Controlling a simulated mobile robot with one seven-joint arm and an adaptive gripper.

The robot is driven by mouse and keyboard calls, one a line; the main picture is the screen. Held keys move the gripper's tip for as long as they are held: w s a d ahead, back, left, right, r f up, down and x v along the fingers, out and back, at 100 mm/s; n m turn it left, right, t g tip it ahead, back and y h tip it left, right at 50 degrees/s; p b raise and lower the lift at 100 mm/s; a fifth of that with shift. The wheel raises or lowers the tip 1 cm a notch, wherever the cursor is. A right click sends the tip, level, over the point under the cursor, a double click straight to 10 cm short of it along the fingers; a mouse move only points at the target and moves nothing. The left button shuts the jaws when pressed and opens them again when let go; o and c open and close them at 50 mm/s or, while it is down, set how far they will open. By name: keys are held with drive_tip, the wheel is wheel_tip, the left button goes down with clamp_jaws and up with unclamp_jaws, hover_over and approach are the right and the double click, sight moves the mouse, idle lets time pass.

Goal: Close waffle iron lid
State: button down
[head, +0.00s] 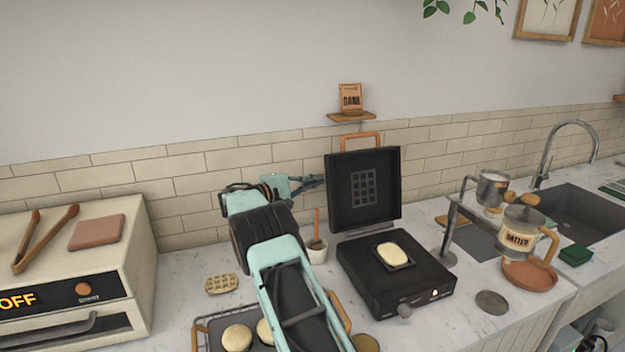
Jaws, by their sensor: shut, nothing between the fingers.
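The waffle iron (388,287) is a black box on the counter with a knob and a small light on its front. Its lid (363,189) stands open, upright at the back, with an orange handle (361,138) on its top edge. A pale yellow slab (393,255) lies on the lower plate. My gripper (318,182) is shut and empty, at the left edge of the raised lid. I cannot tell whether the fingertips touch it. My arm reaches in from the front, left of the iron.
A small pot with an orange-handled tool (317,250) stands left of the iron. A rack with round pieces (237,338) is at the front. A beige oven (80,265) is at left. A metal stand (450,225), batter pitcher (517,232) and sink (575,212) are at right.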

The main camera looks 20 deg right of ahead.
drive_tip(key=shift+s+a+r, duration=0.1)
drive_tip(key=shift+s+r, duration=0.15)
drive_tip(key=shift+s, duration=0.5)
drive_tip(key=shift+s, duration=0.1)
